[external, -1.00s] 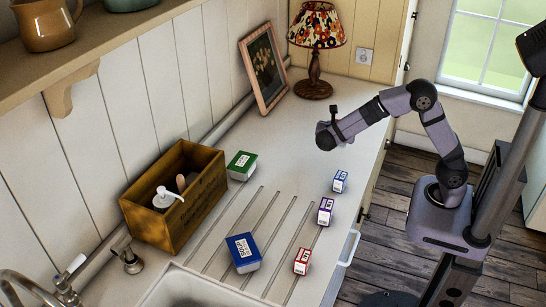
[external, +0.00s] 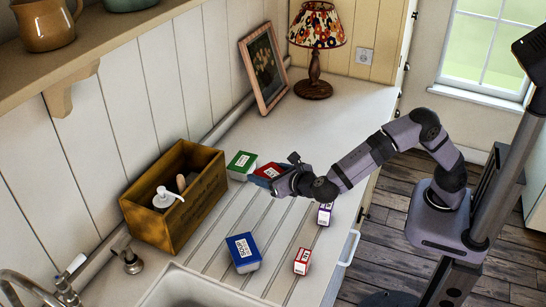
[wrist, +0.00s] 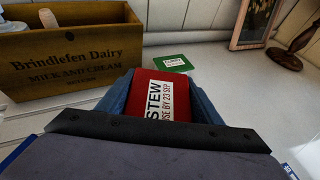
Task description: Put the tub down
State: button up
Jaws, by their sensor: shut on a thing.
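My gripper (external: 275,177) is shut on a red-lidded tub (external: 266,171). In the wrist view the tub (wrist: 161,94) sits between the two fingers, its white label reading STEW. It is over the grooved part of the counter, close to a green-lidded tub (external: 241,162) on its left. The green tub also shows beyond it in the wrist view (wrist: 172,63). A blue-lidded tub (external: 243,250) labelled SOUP stands near the sink. I cannot tell whether the held tub touches the counter.
A wooden crate (external: 196,222) with a pump bottle stands left against the wall. A purple box (external: 325,214) and a red box (external: 302,261) stand near the counter's front edge. A picture frame (external: 264,65) and lamp (external: 316,40) are at the back. Counter before the lamp is clear.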

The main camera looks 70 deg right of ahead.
aim_at(266, 208)
jog(key=shift+w+a+f+n+y, duration=0.1)
jog(key=shift+a+n+y, duration=0.2)
jog(key=shift+a+y, duration=0.1)
jog(key=shift+f+p, duration=0.7)
jog(key=shift+f, duration=4.35)
jog(key=shift+f, duration=0.2)
jog(key=o, duration=1.3)
jog(key=shift+c, duration=0.2)
jog(key=shift+r, duration=0.15)
jog(key=shift+r, duration=0.1)
jog(key=b+v, duration=0.2)
jog(key=v, duration=1)
jog(key=shift+b, duration=0.4)
